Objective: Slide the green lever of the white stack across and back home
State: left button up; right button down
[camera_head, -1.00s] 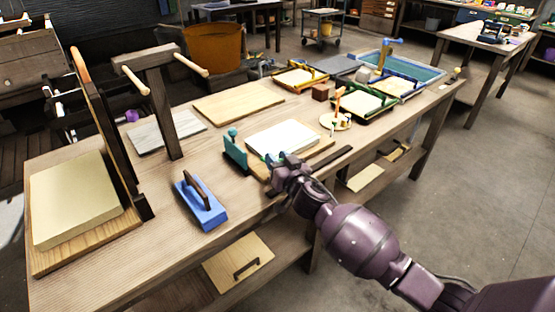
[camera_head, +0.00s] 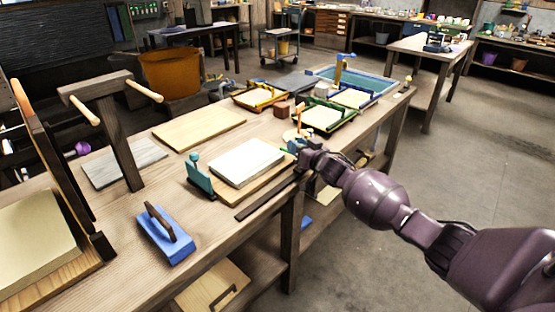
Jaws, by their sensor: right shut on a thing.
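The white stack (camera_head: 246,161) lies on a wooden board (camera_head: 262,186) near the front edge of the bench. A teal upright piece (camera_head: 200,177) with a round knob stands at its left end. My right gripper (camera_head: 298,148) is at the right end of the stack, low beside the board, and shut. A small bit of the green lever (camera_head: 285,151) shows at its fingertips; the gripper hides the rest. My left gripper is not in view.
A blue float (camera_head: 165,236) with a dark handle lies front left. Behind the stack are a bare board (camera_head: 199,127), a reddish block (camera_head: 281,108) and a green-framed mould (camera_head: 323,118). A dark strip (camera_head: 268,199) runs along the front edge.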

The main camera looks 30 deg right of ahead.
jog(key=d, duration=0.1)
jog(key=w+d, duration=0.1)
jog(key=d, duration=0.1)
jog(key=d+b, duration=0.1)
jog(key=shift+w+d+f, duration=0.1)
jog(key=shift+w+d, duration=0.05)
jog(key=shift+w, duration=0.15)
jog(key=shift+w+d+r, duration=0.15)
jog(key=shift+d+r, duration=0.1)
jog(key=shift+d, duration=0.3)
jog(key=c, duration=1.2)
grip_release()
jog(key=o, duration=0.4)
jog(key=shift+w+d+f, duration=0.1)
jog(key=shift+d, duration=0.05)
